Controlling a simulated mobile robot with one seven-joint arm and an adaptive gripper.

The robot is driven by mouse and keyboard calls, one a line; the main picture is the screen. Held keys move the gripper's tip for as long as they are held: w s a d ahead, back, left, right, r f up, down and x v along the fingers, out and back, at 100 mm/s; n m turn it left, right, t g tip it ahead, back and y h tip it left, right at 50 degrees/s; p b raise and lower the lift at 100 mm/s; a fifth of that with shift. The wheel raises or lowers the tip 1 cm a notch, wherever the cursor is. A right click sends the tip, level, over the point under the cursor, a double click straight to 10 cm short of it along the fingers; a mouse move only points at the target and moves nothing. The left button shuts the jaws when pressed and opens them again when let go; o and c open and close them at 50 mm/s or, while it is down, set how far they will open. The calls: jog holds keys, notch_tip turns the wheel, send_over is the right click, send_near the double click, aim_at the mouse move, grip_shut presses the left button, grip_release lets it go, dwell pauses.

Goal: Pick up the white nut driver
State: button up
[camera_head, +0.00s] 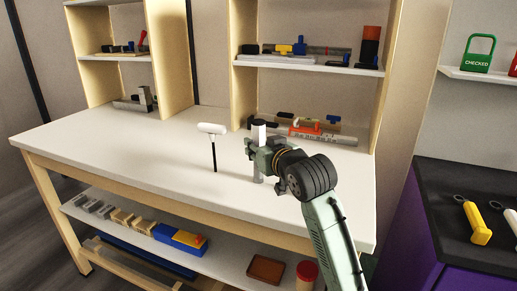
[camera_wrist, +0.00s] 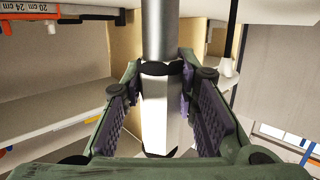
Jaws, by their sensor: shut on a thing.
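The white nut driver, with a white handle and a thick grey shaft, is upright in my gripper (camera_head: 262,150). Its white handle top (camera_head: 259,128) shows above the jaws and its grey shaft (camera_head: 258,170) below them in the head view. In the wrist view, the white handle (camera_wrist: 155,110) with dark bands lies between the two ridged finger pads of my gripper (camera_wrist: 160,105). The jaws are shut on the handle. I cannot tell whether the shaft's lower end touches the tabletop.
A white T-handled tool (camera_head: 212,128) with a thin black shaft stands upright on the workbench (camera_head: 130,150), left of my gripper. Tools crowd the back of the bench and the shelf (camera_head: 310,67) above. The bench's left part is mostly clear.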

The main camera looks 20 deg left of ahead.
grip_shut()
jog(key=shift+r, duration=0.1)
